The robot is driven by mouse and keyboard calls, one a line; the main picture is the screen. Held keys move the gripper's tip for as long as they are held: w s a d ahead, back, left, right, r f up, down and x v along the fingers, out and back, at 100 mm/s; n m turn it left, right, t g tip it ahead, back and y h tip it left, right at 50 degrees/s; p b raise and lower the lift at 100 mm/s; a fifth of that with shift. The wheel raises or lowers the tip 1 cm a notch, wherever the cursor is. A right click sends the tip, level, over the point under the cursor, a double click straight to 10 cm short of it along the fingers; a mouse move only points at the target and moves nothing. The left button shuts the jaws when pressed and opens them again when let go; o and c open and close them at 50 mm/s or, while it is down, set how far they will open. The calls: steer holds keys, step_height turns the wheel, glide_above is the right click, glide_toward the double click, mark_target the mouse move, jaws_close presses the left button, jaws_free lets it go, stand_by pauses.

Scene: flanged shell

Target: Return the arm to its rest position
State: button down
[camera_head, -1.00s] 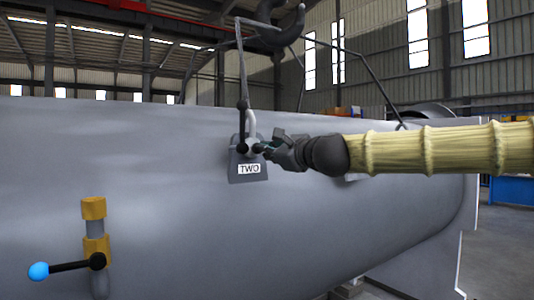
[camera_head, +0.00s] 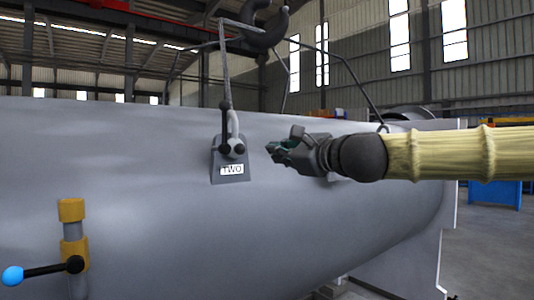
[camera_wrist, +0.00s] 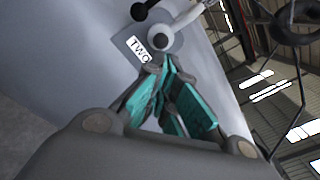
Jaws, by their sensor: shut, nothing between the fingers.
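My arm reaches in from the right in the head view, and my gripper (camera_head: 274,151) is at its left end. The gripper is shut and empty, with a clear gap between it and the shackle at the bracket marked TWO (camera_head: 230,168). In the wrist view my gripper's teal finger pads (camera_wrist: 162,82) come together just in front of the same bracket (camera_wrist: 135,48). The shackle (camera_head: 233,126) stands upright on the bracket and joins the sling leg above.
The large grey shell (camera_head: 120,190) fills the left and middle. A yellow valve fitting with a blue-tipped lever (camera_head: 13,275) stands out at lower left. A dark crane hook (camera_head: 262,32) hangs above with sling legs. Open floor (camera_head: 490,245) lies at the right.

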step_height(320, 180, down, 30)
steer(key=w+a+n+g+h+b, duration=0.1)
steer(key=w+n+g+h, duration=0.2)
steer(key=s+d+f+n+g+h+b, duration=0.1)
steer(key=s+f+n+g+h, duration=0.2)
steer(key=f, duration=1.3)
steer(key=s+d+f+n+g+b, duration=0.15)
steer(key=s+f, duration=0.35)
steer(key=f, duration=1.1)
steer(key=s+d+f+n+g+h, duration=0.1)
steer(key=s+d+f+n+g, duration=0.15)
steer(key=s+f, duration=0.75)
steer(key=s+d+f+n+g+h, duration=0.1)
steer(key=s+d+f+n, duration=0.3)
steer(key=s+f, duration=0.6)
steer(key=s+d+f+n+g+h, duration=0.1)
steer(key=s+d+f+n, duration=0.2)
steer(key=s+f, duration=0.3)
steer(key=s+d+f+n+g+h+b, duration=0.1)
steer(key=s+d+f, duration=0.5)
steer(key=s, duration=0.7)
steer(key=f+n+g, duration=0.1)
steer(key=n, duration=0.1)
steer(key=shift+f+n+g+h, duration=0.15)
steer(key=shift+n+g+h, duration=0.15)
steer(key=shift+n, duration=0.1)
steer(key=shift+d, duration=0.1)
